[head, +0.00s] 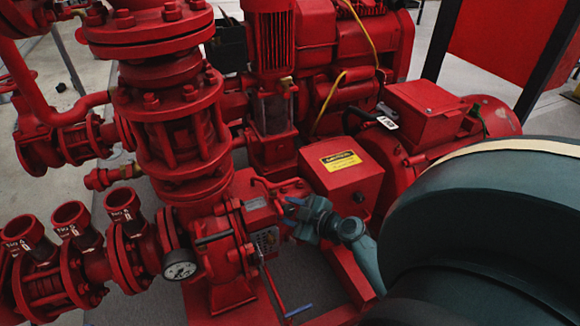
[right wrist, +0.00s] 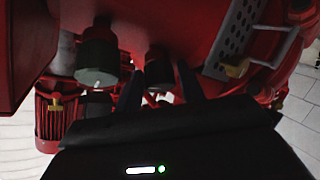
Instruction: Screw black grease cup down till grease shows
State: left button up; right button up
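My right gripper (head: 290,208) reaches in from the right in the head view, low beside the red pump housing. It hides most of what is in front of its tips there. In the right wrist view its two dark fingers (right wrist: 161,78) stand apart. A dark cylindrical cup (right wrist: 160,62), likely the black grease cup, shows between and beyond the fingertips, its axis pointing toward the camera. I cannot tell whether they touch it. A second dark cup with a pale end face (right wrist: 95,75) sits to its left. My left gripper is not in view.
A pressure gauge (head: 180,264) sits left of the gripper. A red box with a yellow label (head: 342,161) stands just behind it. A blue-handled red lever (head: 299,310) lies below. A perforated guard (right wrist: 234,42) is close on the right in the wrist view.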

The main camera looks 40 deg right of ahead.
jog(key=shift+c, duration=0.3)
jog(key=c, duration=0.6)
jog(key=shift+f+m+t+h+b, duration=0.3)
jog(key=shift+m+b, duration=0.3)
jog(key=shift+b, duration=0.25)
jog(key=shift+c, duration=0.2)
jog(key=shift+a+m+h+b, duration=0.1)
jog(key=shift+m+h+b, duration=0.3)
jog(key=shift+m, duration=0.1)
jog(key=shift+r+m+t+h, duration=0.15)
jog(key=shift+m+t+h, duration=0.25)
jog(key=shift+m, duration=0.7)
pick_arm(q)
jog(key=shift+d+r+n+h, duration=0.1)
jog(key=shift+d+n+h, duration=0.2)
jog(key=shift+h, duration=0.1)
pick_arm(e)
jog(key=shift+r+m+h, duration=0.1)
jog(key=shift+m+h, duration=0.3)
jog(key=o, duration=0.7)
